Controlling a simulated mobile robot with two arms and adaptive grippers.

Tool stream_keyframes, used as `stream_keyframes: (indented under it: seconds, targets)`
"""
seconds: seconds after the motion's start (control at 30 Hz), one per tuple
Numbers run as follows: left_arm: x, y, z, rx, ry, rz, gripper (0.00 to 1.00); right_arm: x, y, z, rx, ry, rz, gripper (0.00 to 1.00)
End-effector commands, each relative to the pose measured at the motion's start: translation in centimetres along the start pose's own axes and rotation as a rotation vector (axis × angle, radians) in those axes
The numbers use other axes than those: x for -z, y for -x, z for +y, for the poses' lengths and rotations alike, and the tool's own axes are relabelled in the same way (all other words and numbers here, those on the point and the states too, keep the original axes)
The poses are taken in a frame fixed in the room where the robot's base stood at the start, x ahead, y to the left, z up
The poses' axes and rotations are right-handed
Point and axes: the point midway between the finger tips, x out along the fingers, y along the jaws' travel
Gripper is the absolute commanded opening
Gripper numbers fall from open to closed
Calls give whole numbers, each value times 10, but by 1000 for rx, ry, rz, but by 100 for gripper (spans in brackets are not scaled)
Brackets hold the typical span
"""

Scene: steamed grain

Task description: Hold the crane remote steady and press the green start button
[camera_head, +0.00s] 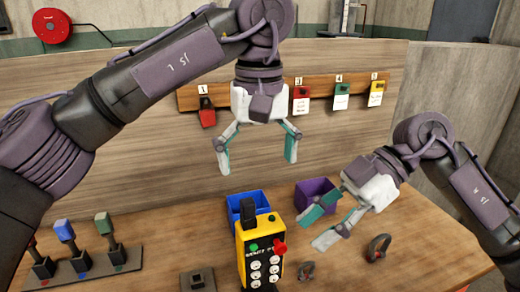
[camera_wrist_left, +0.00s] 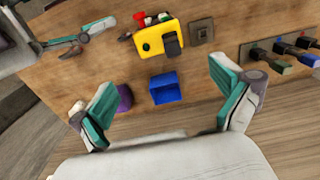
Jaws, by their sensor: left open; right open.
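The crane remote (camera_head: 262,262) is a yellow box standing on the table, with a black top piece, a green button (camera_head: 253,248), a red knob (camera_head: 279,248) and several white buttons. It also shows in the left wrist view (camera_wrist_left: 155,40). My left gripper (camera_head: 257,165) is open and empty, raised above and behind the remote; its fingers also show in the left wrist view (camera_wrist_left: 168,110). My right gripper (camera_head: 322,228) is open and empty, to the right of the remote with its fingers pointing toward it. Neither gripper touches the remote.
A blue bin (camera_head: 236,204) stands behind the remote and a purple bin (camera_head: 312,190) is right of it. Several levers stand on a rack (camera_head: 84,264) at left. A grey square block (camera_head: 198,279) and two shackles (camera_head: 377,247) lie nearby. A board with numbered hooks (camera_head: 220,97) hangs behind.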

Motion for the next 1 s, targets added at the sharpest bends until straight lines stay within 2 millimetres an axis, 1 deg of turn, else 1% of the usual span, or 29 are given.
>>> stream_keyframes:
  seconds: [0.03, 0.3, 0.5, 0.6, 0.7, 0.8, 1.0]
  targets:
    - [0, -10, 0, -1, -3, -5, 100, 0, 0, 0, 0, 0, 0, 42]
    - [-1, -63, 0, -2, -1, -4, 100, 0, 0, 0, 0, 0, 0, 42]
    - [-1, -97, 0, -3, 0, -5, 100, 0, 0, 0, 0, 0, 0, 42]
    - [-1, -109, 0, -3, 1, -4, 100, 0, 0, 0, 0, 0, 0, 42]
    - [-1, -116, 1, -4, 0, -4, 100, 0, 0, 0, 0, 0, 0, 42]
    - [-1, -119, 1, -4, 0, -4, 100, 0, 0, 0, 0, 0, 0, 42]
    - [-1, -120, 1, -5, 0, -4, 100, 0, 0, 0, 0, 0, 0, 42]
